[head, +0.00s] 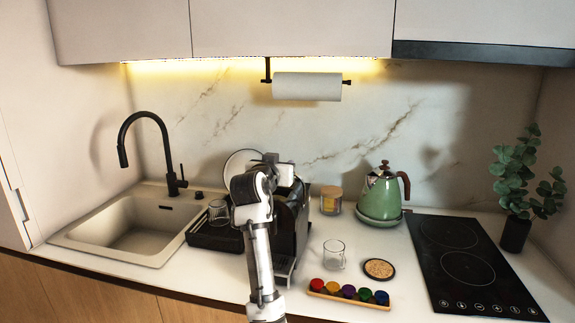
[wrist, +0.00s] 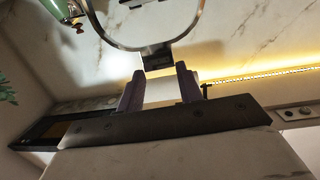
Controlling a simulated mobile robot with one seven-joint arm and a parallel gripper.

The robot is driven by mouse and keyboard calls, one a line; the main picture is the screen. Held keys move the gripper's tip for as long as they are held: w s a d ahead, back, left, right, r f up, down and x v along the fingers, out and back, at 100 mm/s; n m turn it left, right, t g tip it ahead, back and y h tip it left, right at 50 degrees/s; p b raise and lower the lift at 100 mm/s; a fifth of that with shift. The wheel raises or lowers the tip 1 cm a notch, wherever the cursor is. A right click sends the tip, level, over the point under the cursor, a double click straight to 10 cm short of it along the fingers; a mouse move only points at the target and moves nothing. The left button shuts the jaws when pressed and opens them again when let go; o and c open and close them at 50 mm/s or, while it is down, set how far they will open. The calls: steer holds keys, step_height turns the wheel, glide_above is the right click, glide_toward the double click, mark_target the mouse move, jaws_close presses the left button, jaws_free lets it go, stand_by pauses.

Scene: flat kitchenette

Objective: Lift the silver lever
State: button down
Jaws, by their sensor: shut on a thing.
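The silver lever (wrist: 122,45) shows in the wrist view as a curved metal band at the top, with a dark block at its lower edge. My gripper (wrist: 159,70) has its two fingers on either side of that dark block and is shut on the lever there. In the head view my gripper (head: 271,160) is at the top of the black coffee machine (head: 303,215). My arm hides much of the machine's front and left side, and I cannot make out the lever clearly there.
A glass cup (head: 334,254), a cork coaster (head: 379,269) and a tray of coloured capsules (head: 348,298) lie right of the machine. A green kettle (head: 381,197) stands behind. A drip tray (head: 206,235) with a glass is left, near the sink (head: 95,232). A paper roll (head: 306,87) hangs above.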

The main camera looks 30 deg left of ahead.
steer(key=w+g, duration=0.1)
steer(key=w+r+g, duration=0.1)
steer(key=w, duration=0.1)
steer(key=w+a+g+p, duration=0.1)
steer(key=shift+w+r+g+h, duration=0.3)
steer(key=shift+r+g+h, duration=0.1)
steer(key=shift+f, duration=0.15)
steer(key=c, duration=1.1)
jaws_free()
steer(key=shift+d, duration=0.1)
steer(key=shift+o, duration=0.9)
steer(key=shift+w+f, duration=0.2)
steer(key=b+v, duration=0.5)
steer(key=v, duration=0.9)
steer(key=shift+a+b, duration=0.2)
steer(key=shift+b, duration=0.1)
